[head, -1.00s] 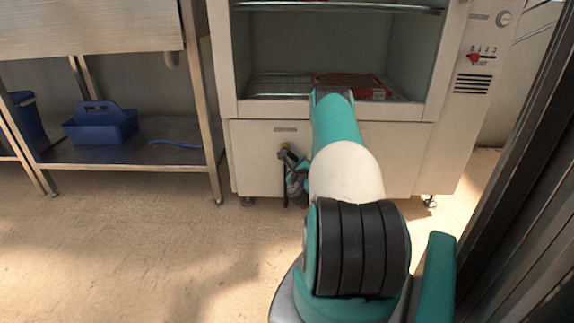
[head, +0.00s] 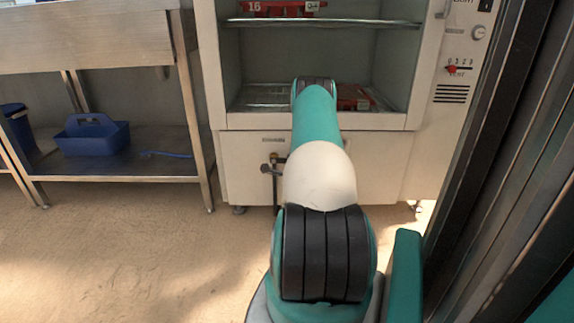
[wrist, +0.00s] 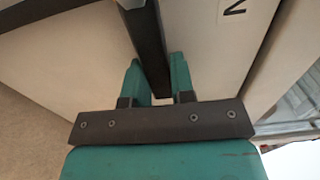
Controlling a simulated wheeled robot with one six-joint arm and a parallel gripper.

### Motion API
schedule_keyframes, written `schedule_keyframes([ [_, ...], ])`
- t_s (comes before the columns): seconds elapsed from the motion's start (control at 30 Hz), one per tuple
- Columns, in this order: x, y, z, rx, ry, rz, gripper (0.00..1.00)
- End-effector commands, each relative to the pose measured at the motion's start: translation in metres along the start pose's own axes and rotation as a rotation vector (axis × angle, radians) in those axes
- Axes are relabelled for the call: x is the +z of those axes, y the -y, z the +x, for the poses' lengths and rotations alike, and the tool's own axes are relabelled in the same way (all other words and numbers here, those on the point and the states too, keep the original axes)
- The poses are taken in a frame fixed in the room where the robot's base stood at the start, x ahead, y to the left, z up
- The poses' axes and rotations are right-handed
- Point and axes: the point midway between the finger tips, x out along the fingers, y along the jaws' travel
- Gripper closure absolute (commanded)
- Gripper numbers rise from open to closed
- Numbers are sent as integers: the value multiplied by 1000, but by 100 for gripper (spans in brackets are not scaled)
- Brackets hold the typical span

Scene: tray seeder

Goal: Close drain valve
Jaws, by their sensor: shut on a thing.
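The drain valve (head: 272,165) sticks out of the cabinet's lower front panel in the head view, with a dark pipe hanging below it. My arm covers the area just right of it and hides my gripper there. In the wrist view my gripper (wrist: 158,98) is shut on a dark bar (wrist: 148,40) that runs between its two teal fingers. It appears to be the valve's lever; its joint with the valve body is not visible. A pale panel with part of a label (wrist: 235,8) lies behind the bar.
A cabinet (head: 240,160) with an open compartment holds red trays on its racks. A steel table (head: 130,178) with a blue caddy (head: 92,135) stands at left. A dark frame (head: 480,150) rises close on the right. Floor is clear at front left.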

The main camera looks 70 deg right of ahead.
Motion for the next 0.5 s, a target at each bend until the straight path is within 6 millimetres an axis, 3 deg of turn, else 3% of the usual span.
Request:
schedule_keyframes([
  [0.5, -10, 1, 0, 4, -14, -34, 100],
])
